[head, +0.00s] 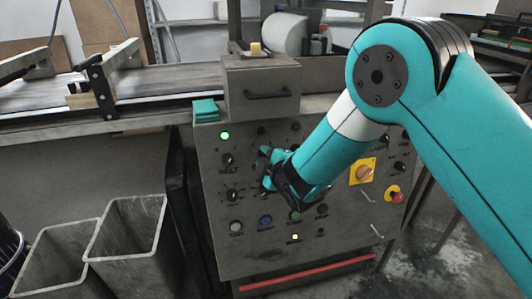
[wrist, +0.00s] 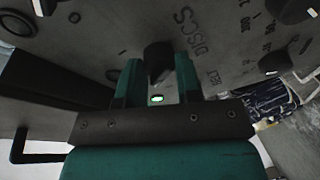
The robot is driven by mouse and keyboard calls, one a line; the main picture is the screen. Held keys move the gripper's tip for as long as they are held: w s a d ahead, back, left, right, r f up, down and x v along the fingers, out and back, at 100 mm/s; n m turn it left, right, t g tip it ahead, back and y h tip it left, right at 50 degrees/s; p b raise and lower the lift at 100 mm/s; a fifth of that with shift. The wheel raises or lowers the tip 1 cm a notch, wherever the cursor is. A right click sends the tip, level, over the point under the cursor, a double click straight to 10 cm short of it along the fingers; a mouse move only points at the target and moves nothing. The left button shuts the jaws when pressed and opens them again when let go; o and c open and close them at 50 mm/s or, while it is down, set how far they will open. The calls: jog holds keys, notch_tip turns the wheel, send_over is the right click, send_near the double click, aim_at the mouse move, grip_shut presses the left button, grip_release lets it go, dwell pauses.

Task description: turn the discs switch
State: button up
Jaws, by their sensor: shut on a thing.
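The discs switch is a black knob (wrist: 155,54) on the grey control panel (head: 222,208), beside printed letters reading DISCS in the wrist view. My gripper (wrist: 158,72) has its two teal fingers on either side of this knob and is shut on it. In the head view my gripper (head: 268,172) is against the panel's middle, and it hides the knob there. The knob's pointer direction cannot be made out.
A grey box (head: 260,88) sits above. Two bins (head: 125,245) stand at left, below the conveyor (head: 150,88).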

dwell(0.5)
jog(key=o, duration=0.9)
jog(key=b+v, duration=0.8)
jog(key=v, duration=0.9)
jog(key=shift+s+d+r, duration=0.1)
jog(key=shift+s+r, duration=0.1)
